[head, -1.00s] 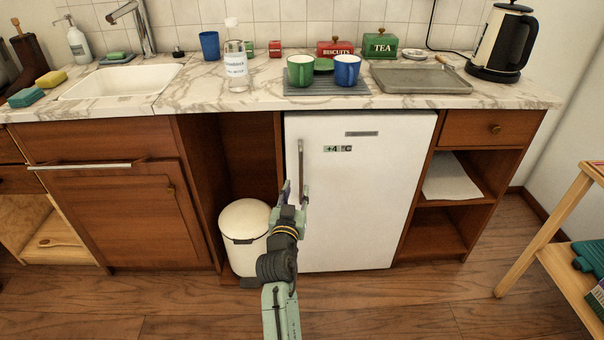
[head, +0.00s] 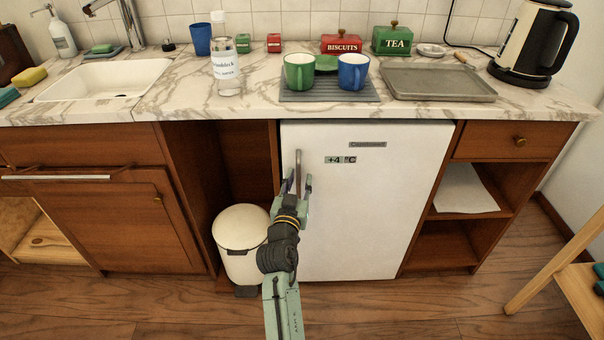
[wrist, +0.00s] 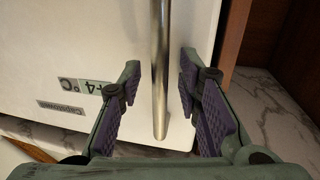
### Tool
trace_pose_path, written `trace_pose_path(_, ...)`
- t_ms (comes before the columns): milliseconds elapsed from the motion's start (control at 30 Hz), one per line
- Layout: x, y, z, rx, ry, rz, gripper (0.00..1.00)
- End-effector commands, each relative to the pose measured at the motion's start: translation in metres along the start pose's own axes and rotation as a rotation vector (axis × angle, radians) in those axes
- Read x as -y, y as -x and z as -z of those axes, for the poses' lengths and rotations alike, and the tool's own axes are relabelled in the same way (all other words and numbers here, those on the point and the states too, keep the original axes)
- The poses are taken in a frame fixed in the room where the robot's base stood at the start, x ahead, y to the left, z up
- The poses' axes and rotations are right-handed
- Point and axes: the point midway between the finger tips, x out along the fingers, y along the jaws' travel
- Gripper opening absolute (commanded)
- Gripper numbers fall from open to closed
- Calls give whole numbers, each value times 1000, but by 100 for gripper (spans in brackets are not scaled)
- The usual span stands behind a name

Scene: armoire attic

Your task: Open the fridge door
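The white fridge (head: 362,215) stands under the counter with its door shut. Its upright metal handle (head: 298,172) is on the door's left side. My gripper (head: 295,183) is in front of the handle's lower part. In the wrist view my gripper (wrist: 160,82) is open, with one purple-padded finger on each side of the handle (wrist: 160,60). Gaps show between both fingers and the bar, so it is not clamped. The fridge door (wrist: 70,50) also fills the left of the wrist view.
A white bin (head: 240,240) stands just left of the fridge. Open wooden shelves (head: 445,245) are to its right. The counter (head: 180,95) above holds a bottle (head: 226,70), mugs and a tray (head: 437,82). A wooden stand (head: 560,275) is at the far right. Floor before the fridge door is clear.

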Motion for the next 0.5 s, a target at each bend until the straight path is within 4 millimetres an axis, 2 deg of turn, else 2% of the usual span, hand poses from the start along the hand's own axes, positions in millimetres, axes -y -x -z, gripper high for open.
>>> trace_pose_path(267, 0, 0, 0, 0, 0, 0, 31)
trace_pose_path(500, 0, 0, 0, 0, 0, 0, 17)
